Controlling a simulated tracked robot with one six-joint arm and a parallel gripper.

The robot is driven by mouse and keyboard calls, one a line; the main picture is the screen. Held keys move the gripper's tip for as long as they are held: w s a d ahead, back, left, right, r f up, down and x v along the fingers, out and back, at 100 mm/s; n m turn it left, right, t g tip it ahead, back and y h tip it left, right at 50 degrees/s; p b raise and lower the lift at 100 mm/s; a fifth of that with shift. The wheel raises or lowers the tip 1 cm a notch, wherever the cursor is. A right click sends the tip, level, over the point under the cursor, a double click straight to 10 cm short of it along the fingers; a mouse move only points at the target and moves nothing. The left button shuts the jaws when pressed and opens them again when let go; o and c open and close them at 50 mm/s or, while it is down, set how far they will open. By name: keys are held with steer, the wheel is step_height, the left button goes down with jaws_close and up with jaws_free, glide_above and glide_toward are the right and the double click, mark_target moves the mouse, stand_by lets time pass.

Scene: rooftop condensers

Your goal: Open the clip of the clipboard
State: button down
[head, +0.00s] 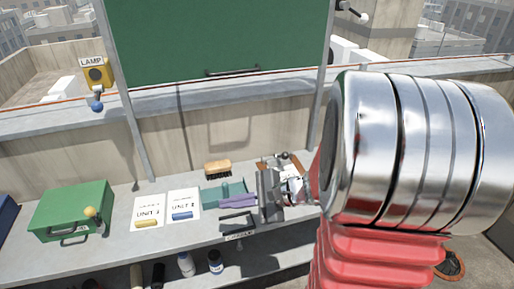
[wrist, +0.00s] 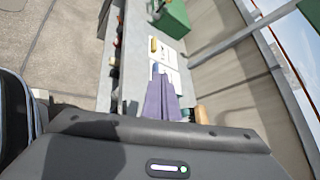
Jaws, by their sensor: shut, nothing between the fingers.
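What looks like the clipboard (head: 295,162), a brown edge with white paper, lies on the bench right of the brush. My wrist and arm cover most of it, and I cannot make out its clip. My gripper (head: 222,203) has purple fingers pointing left, low over the bench by a teal tray (head: 209,195). In the wrist view my gripper's fingers (wrist: 160,70) are together, with nothing between them. They point toward the unit cards, away from the clipboard, which I cannot make out in that view.
Two white unit cards (head: 183,201) carry a yellow and a blue piece. A green case (head: 72,209) stands at left. A wooden brush (head: 217,166) lies at the back. Bottles (head: 186,264) stand on the lower shelf. A green panel (head: 220,40) rises behind the bench.

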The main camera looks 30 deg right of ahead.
steer(key=s+d+f+m+t+h, duration=0.1)
steer(key=d+f+m+t+h, duration=0.1)
steer(key=d+m, duration=0.3)
steer(key=s+d+f+m+t+h, duration=0.1)
steer(key=d+f+m+h, duration=0.3)
steer(key=d, duration=1)
steer(key=s+d+f+m+t+h, duration=0.1)
steer(key=d+f+m+t+h, duration=0.2)
steer(key=d+m+h, duration=0.2)
steer(key=shift+d+m, duration=1.5)
steer(key=shift+d, duration=0.85)
steer(key=shift+w, duration=0.15)
steer(key=x, duration=0.9)
steer(key=shift+w, duration=0.2)
steer(key=w, duration=0.1)
steer(key=w+r, duration=0.1)
steer(key=w, duration=0.1)
steer(key=shift+d+r, duration=0.2)
steer(key=shift+r, duration=0.1)
steer(key=shift+w+r, duration=0.3)
steer(key=shift+w, duration=0.05)
